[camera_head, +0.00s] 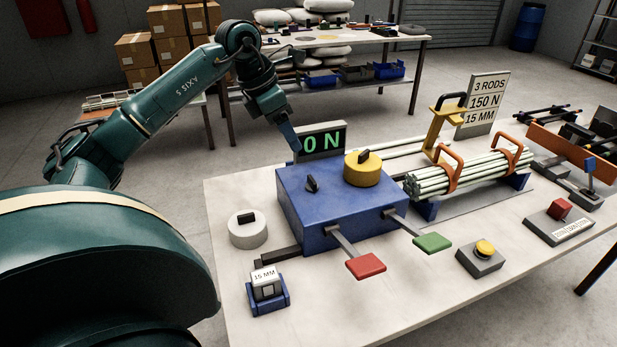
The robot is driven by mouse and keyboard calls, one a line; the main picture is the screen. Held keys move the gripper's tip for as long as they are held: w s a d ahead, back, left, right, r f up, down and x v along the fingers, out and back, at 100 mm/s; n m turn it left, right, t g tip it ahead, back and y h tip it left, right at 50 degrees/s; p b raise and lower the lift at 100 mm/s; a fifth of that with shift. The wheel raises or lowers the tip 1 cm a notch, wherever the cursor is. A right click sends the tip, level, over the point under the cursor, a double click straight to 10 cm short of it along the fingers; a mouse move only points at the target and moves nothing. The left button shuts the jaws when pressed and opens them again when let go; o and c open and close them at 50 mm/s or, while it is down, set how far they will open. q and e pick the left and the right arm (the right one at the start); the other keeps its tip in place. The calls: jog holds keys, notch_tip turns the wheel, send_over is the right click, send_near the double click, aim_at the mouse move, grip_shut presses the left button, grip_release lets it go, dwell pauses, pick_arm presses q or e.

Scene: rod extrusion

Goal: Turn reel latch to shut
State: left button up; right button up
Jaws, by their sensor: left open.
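A blue box (330,217) stands on the white table. On its top are a small black knob (312,184) and a yellow round cap (363,172) with a black handle. A white round piece with a black tab (248,230) stands to the left of the box. I cannot tell for certain which of these is the reel latch. My left gripper (293,150) points down above the back left of the box, apart from the knob, open and with nothing seen in it. It overlaps the left edge of the "0 N" display (322,141). My right gripper is out of view.
Red (366,265) and green (432,243) pedals stick out in front of the box. A bundle of pale rods (470,172) with orange clamps lies to the right. A yellow button (485,248) and a "15 MM" block (265,284) stand near the front.

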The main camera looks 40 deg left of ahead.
aim_at(312, 179)
pick_arm(q)
jog(key=x, duration=1.3)
jog(key=shift+w+f+p, duration=0.15)
jog(key=shift+p, duration=0.25)
jog(key=shift+c, duration=0.4)
jog(key=c, duration=0.9)
